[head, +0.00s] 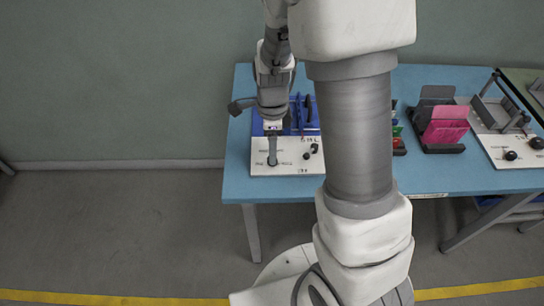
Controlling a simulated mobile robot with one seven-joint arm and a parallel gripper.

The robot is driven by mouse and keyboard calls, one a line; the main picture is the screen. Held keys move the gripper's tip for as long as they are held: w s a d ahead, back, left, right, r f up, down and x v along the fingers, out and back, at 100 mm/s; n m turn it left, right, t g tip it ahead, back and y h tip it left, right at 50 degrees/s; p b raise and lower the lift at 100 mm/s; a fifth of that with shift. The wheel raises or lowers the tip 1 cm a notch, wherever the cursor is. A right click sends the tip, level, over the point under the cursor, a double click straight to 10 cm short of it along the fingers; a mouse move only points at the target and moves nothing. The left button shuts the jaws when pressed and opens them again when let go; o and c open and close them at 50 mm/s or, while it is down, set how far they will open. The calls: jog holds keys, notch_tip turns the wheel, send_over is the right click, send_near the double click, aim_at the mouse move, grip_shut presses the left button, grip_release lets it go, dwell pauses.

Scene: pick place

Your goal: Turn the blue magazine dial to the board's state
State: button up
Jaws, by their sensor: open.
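The blue magazine (257,126) stands at the left end of the blue table. A white panel (296,166) with small printed lettering lies in front of it. On the panel's right part are small black knobs (306,155); I cannot tell from here which is the dial or where it points. My gripper (272,162) points down over the left part of the panel. It is open, and no held thing shows in it. Its fingers and the arm hide part of the panel and the magazine. The board's state is too small to read.
My arm hides the table's middle. To its right stand a dark rack with pink plates (445,125) and a second white panel (520,152) with black knobs (511,155) and a grey frame. Bare table (440,177) shows along the front edge.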

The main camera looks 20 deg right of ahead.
jog(key=shift+f+b, duration=0.4)
jog(key=shift+f, duration=1.6)
grip_shut()
